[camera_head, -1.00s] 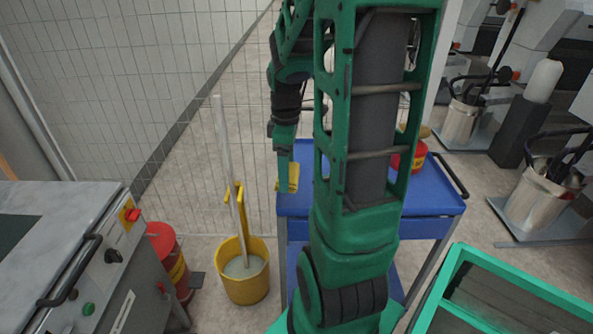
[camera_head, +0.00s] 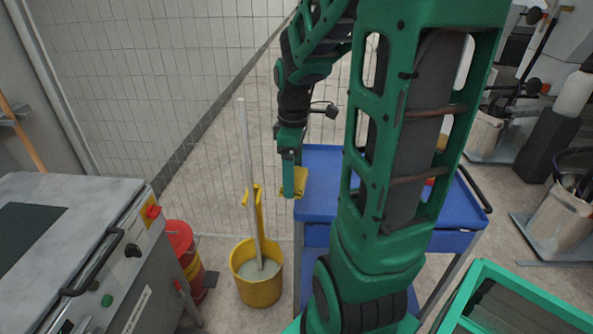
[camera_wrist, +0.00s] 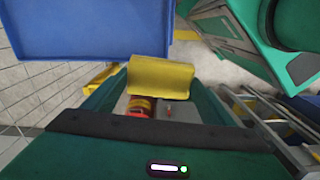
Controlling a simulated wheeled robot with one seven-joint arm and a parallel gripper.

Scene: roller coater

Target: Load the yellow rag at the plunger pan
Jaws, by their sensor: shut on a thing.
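My gripper (camera_head: 292,190) points down at the left edge of the blue cart, shut on the yellow rag (camera_head: 300,183). In the wrist view, the folded rag (camera_wrist: 160,76) spans the space between the green fingers of my gripper (camera_wrist: 162,88). A red can with a yellow band (camera_head: 180,245) stands on the floor beside the grey machine at left. A similar can (camera_head: 431,181) is mostly hidden behind my arm on the cart. I cannot tell for sure which thing is the plunger pan. A red and yellow object (camera_wrist: 140,106) shows below the rag in the wrist view.
The blue cart (camera_head: 320,205) stands right of a yellow mop bucket (camera_head: 258,290) with an upright mop handle. The grey machine (camera_head: 75,240) is at left. A green crate (camera_head: 470,275) is at lower right. Metal pails (camera_head: 560,215) stand at far right. A wire-mesh fence runs behind the bucket.

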